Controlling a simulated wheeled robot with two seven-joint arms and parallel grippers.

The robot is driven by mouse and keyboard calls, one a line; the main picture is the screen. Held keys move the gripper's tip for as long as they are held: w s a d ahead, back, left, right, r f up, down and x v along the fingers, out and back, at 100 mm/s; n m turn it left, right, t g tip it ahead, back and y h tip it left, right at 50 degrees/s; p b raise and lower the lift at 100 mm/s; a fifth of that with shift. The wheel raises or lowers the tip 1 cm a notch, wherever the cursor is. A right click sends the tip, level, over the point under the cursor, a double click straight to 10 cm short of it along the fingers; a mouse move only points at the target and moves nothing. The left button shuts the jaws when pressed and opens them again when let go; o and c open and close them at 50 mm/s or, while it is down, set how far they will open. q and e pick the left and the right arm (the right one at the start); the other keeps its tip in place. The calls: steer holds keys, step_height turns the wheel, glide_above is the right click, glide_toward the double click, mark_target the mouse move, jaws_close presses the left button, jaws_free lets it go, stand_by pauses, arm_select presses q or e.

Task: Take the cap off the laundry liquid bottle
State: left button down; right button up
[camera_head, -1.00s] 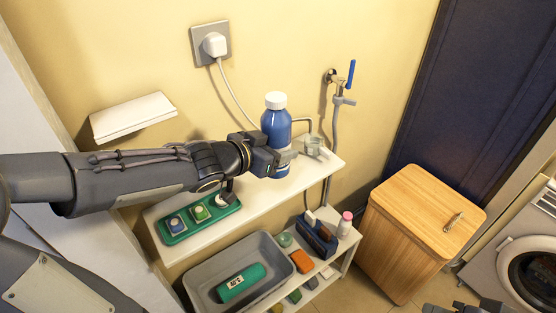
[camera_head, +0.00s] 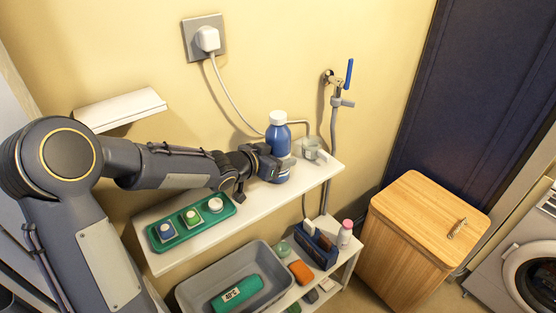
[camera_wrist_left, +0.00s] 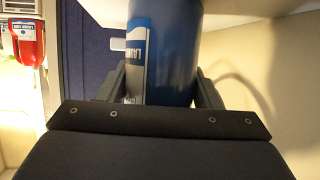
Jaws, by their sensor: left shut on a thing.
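The laundry liquid bottle (camera_head: 279,150) is blue with a white cap (camera_head: 278,117) on its top. It is upright at the upper shelf's back edge, near the wall. Whether its base touches the shelf is hard to tell. My left gripper (camera_head: 270,163) is shut on the bottle's body from the left, below the cap. In the left wrist view the blue body (camera_wrist_left: 175,55) with its label sits between the two fingers of the gripper (camera_wrist_left: 168,88); the cap is out of that picture. My right gripper is not in view.
The upper shelf (camera_head: 245,212) holds a green tray (camera_head: 180,240) with three small items and a glass (camera_head: 311,148). Below are a grey basin (camera_head: 190,292), a caddy (camera_head: 317,250) and a pink-capped bottle (camera_head: 345,233). A wooden cabinet (camera_head: 425,220) stands right. A tap (camera_head: 347,85) is on the wall.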

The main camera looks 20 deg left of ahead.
arm_select(q)
steer(key=shift+r, duration=0.1)
steer(key=shift+c, duration=2.2)
jaws_free()
steer(key=shift+f, duration=0.2)
steer(key=shift+r, duration=0.1)
